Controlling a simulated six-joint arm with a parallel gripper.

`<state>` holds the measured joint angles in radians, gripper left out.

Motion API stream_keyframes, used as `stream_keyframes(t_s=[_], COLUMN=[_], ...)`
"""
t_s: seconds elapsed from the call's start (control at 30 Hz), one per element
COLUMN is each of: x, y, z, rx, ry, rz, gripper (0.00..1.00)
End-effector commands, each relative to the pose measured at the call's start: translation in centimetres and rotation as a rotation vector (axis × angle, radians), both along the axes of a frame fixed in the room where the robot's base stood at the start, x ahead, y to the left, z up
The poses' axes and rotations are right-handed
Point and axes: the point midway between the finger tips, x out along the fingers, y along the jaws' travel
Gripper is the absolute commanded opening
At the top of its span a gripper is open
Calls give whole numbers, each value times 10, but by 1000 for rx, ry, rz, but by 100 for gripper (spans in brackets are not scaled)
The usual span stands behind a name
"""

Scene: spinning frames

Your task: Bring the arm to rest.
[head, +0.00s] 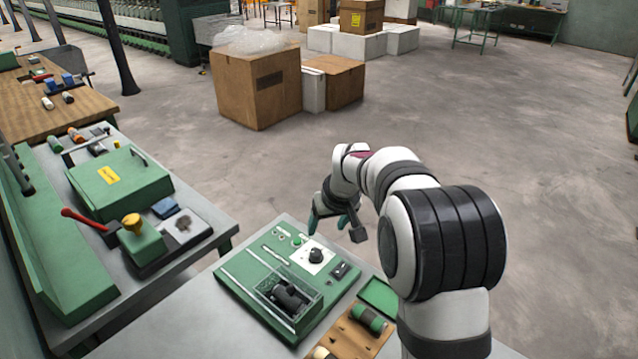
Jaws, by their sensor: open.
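My gripper (333,222) is in the middle of the head view, at the end of my white and black arm. My wrist is bent down, and my arm reaches forward from the lower right.
The panel has a black knob (316,255) and a clear-covered box (284,296). A wooden tray (350,343) holds a green spool (368,320). At left, a bench carries a green case (120,185) and a red-handled lever (84,219). Cardboard boxes (256,88) stand behind on open floor.

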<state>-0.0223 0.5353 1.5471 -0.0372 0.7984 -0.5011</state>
Motion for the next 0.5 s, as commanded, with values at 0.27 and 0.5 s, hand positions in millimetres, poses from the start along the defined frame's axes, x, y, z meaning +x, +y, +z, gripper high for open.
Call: stream_keyframes(t_s=[0.27,0.5], x=[-145,-344], y=[-4,-3], z=[53,48], rx=[85,151], ry=[174,413], rz=[-225,-557], gripper=[70,70])
